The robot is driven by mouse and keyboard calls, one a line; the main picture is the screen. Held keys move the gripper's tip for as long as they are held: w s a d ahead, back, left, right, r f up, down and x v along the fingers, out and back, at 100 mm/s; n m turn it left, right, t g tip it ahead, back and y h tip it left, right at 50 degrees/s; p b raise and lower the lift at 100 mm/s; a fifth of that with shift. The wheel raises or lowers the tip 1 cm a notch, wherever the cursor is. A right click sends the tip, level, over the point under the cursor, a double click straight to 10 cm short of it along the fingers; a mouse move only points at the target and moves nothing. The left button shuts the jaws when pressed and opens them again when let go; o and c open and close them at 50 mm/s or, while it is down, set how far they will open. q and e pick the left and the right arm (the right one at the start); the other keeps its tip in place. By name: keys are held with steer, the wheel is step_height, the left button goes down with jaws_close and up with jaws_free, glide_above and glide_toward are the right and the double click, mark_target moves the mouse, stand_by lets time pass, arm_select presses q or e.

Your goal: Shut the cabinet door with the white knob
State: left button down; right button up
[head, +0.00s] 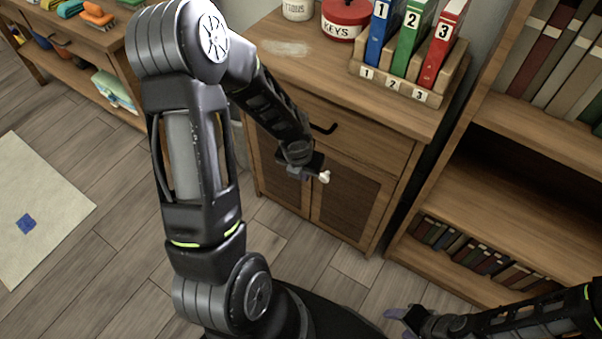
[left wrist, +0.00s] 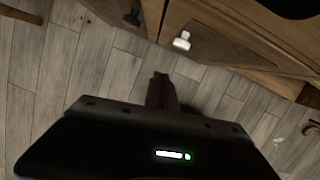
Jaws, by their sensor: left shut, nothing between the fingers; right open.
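The wooden cabinet (head: 400,140) has two doors with dark panels below a drawer. The white knob (head: 324,176) is on the right door (head: 358,208), near the seam between the doors; it also shows in the left wrist view (left wrist: 182,41). That door looks flush or nearly flush with the cabinet front; I cannot tell whether a small gap remains. My left gripper (head: 308,174) is shut and empty, in front of the doors just left of the white knob; contact is unclear. My right gripper (head: 404,318) is open and empty, low at the bottom edge.
A dark knob (left wrist: 132,17) is on the left door. The drawer has a black handle (head: 323,128). Numbered binders (head: 412,40) in a rack and a red keys tin (head: 345,18) stand on top. A bookshelf (head: 500,210) stands at the right. Floor in front is clear.

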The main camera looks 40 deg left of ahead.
arm_select(q)
steer(key=p+v, duration=0.4)
steer(key=v, duration=0.4)
steer(key=shift+w, duration=0.1)
steer(key=d+f+n+t+h+p, duration=0.1)
steer(key=d+n+h+p, duration=0.1)
steer(key=d+n, duration=0.9)
steer(key=d+f+n+h+p, duration=0.15)
steer(key=d+n, duration=0.25)
steer(key=n, duration=1.3)
steer(key=s+d+f+n+g+h+p, duration=0.1)
steer(key=s+d+f+n+g+p, duration=0.2)
steer(key=s+d+n, duration=0.4)
steer(key=s+d+f+p, duration=0.1)
steer(key=s+d, duration=0.3)
steer(key=s, duration=0.2)
steer(key=shift+p, duration=0.3)
